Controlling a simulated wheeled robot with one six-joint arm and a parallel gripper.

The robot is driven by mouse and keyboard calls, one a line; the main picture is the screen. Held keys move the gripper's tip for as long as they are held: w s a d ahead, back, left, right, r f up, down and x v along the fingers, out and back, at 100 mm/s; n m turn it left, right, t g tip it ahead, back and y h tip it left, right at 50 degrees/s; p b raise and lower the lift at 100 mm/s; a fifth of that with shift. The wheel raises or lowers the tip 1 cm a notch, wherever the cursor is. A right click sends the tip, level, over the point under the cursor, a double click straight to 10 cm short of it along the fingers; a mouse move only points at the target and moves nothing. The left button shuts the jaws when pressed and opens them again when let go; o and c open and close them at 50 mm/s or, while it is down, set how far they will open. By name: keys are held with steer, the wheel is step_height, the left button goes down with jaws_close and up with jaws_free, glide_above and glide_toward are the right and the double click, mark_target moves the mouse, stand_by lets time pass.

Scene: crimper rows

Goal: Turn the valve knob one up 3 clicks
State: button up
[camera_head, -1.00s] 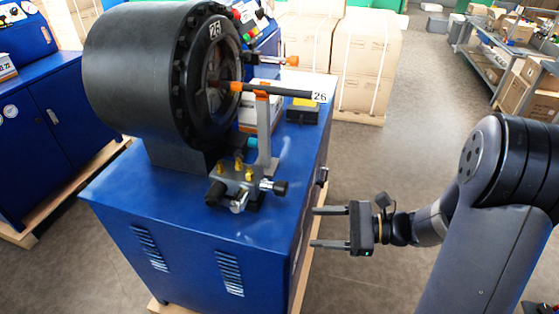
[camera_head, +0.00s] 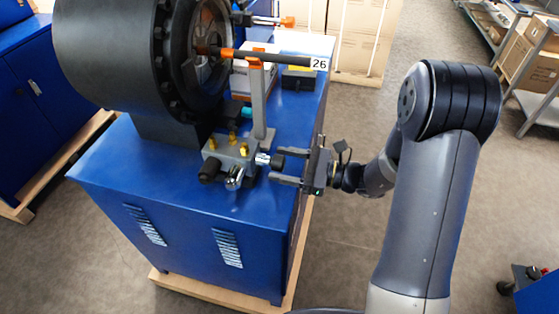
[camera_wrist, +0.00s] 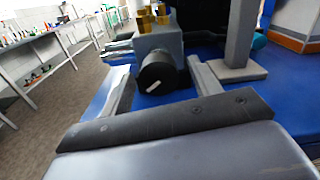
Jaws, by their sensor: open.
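The grey valve block (camera_head: 230,153) with brass fittings sits on the blue machine's top. A black knob (camera_head: 276,161) on a silver stem sticks out of its right side. In the wrist view the black knob (camera_wrist: 157,72) faces me, with a short white mark slanting on its lower face. My gripper (camera_head: 275,164) is open, its fingers reaching toward the block on either side of this knob. In the wrist view the gripper (camera_wrist: 161,82) shows a finger at each side of the knob, with visible gaps. I cannot tell how far the fingertips overlap the knob.
Another black knob (camera_head: 209,170) and a silver fitting (camera_head: 235,179) stand at the block's front. A grey upright post (camera_head: 259,100) stands behind, under a rod tagged 26 (camera_head: 290,61). The large black crimper head (camera_head: 110,60) fills the left.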

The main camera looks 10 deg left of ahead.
steer(key=shift+w+a, duration=0.1)
steer(key=shift+a, duration=0.55)
steer(key=shift+c, duration=0.3)
steer(key=c, duration=0.9)
